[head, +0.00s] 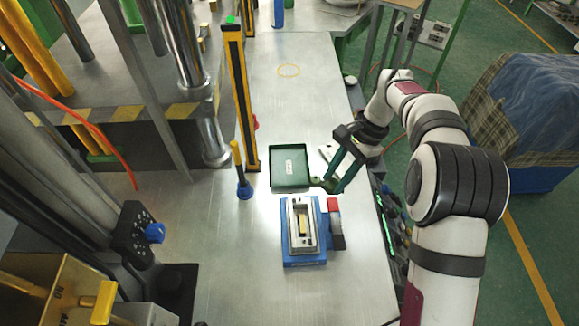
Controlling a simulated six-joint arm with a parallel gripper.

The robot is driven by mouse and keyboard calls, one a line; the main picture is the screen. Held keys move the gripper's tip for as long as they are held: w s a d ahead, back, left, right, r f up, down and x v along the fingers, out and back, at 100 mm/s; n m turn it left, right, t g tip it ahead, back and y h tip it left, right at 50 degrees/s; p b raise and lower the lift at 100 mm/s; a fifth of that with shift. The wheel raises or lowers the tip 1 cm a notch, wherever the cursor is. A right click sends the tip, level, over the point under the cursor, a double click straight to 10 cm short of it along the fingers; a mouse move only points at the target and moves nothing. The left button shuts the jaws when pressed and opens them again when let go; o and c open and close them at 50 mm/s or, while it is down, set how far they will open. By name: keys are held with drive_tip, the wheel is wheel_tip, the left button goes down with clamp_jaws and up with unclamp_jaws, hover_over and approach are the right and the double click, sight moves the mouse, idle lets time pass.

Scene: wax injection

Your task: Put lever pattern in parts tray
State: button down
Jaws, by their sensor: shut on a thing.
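The parts tray (273,170) is a shallow dark green tray with a white label, lying on the metal bench near the middle of the head view. My gripper (335,188) is low over the bench, just right of the tray's lower right corner. It is shut on a small dark green piece (320,183), which looks like the lever pattern. The piece sits between the jaws and the tray corner; I cannot tell whether it touches the tray or the bench. Its far end is partly hidden by the fingers.
A metal mould on a blue base (303,258) stands below the tray, with a red and dark block (335,222) at its right. A yellow-black post (240,100) and a blue-based yellow-handled tool (244,188) stand left of the tray. The bench beyond the tray is clear.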

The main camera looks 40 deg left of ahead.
drive_tip(key=w+a+m+t+y, duration=0.3)
drive_tip(key=w+m, duration=0.1)
drive_tip(key=m, duration=0.7)
drive_tip(key=m+t, duration=0.1)
drive_tip(key=m, duration=0.1)
approach(287, 177)
drive_tip(key=shift+a+f, duration=0.25)
drive_tip(key=shift+a, duration=0.3)
drive_tip(key=shift+a+f, duration=0.25)
drive_tip(key=shift+a, duration=0.3)
drive_tip(key=shift+f, duration=1.9)
drive_tip(key=shift+f, duration=0.1)
drive_tip(key=c, duration=0.8)
unclamp_jaws()
